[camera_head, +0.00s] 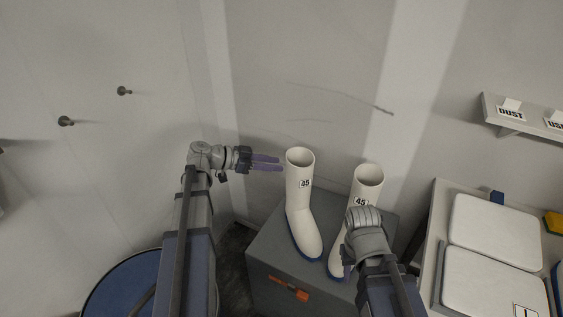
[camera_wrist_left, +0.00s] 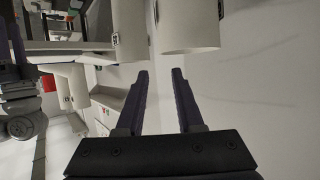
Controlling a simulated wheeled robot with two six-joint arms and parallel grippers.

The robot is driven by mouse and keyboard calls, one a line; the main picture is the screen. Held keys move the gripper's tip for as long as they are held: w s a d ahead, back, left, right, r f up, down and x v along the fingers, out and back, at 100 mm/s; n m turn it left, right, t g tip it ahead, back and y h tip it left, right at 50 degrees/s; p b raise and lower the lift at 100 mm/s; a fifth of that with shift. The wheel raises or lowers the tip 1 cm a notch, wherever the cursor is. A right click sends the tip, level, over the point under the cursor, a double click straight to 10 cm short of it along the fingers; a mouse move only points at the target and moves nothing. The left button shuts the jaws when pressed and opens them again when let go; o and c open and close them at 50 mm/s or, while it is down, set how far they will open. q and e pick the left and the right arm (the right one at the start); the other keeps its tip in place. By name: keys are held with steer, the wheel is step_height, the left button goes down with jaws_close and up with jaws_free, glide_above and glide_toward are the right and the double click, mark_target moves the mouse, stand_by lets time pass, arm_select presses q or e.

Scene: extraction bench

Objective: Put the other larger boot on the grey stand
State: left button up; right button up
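Two white boots with blue soles, each labelled 45, stand upright on the grey stand (camera_head: 262,262). The left boot (camera_head: 300,205) is fully in view. The right boot (camera_head: 367,182) is partly hidden by my right arm. My left gripper (camera_head: 268,162) is beside the left boot's shaft top, pointing right, apart from it. Its fingers (camera_wrist_left: 160,72) are spread with nothing between them, and the boot shafts (camera_wrist_left: 188,28) show beyond them. My right wrist is in front of the right boot's lower part; its fingertips are not clear.
A bench at the right holds white lidded boxes (camera_head: 495,228). A wall shelf (camera_head: 508,122) carries small labels. Two pegs (camera_head: 124,91) are on the left wall. A blue round thing (camera_head: 125,285) stands low at the left. An orange marking (camera_head: 288,288) is on the stand's front.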

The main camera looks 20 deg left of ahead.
arm_select(q)
steer(key=shift+a, duration=0.1)
steer(key=s+d+f+n+g+y, duration=0.1)
steer(key=s+d+f+g+y, duration=0.15)
steer(key=s+d+f, duration=0.35)
steer(key=s+d+f+n+g+y, duration=0.1)
steer(key=s+d+f+g+y, duration=0.2)
steer(key=d, duration=0.6)
steer(key=s+d+f+n+g+y, duration=0.1)
steer(key=s+f+n+y, duration=0.1)
steer(key=s, duration=0.4)
steer(key=s+d+f+n+g+y, duration=0.1)
steer(key=s+f+n+y, duration=0.1)
steer(key=s+y, duration=0.3)
steer(key=shift+s+d+f+n, duration=0.2)
steer(key=shift+s+d+n, duration=0.15)
steer(key=shift+s+n, duration=0.4)
steer(key=shift+r, duration=0.1)
step_height(320, 180, up, 4)
steer(key=p, duration=0.4)
steer(key=shift+r, duration=0.15)
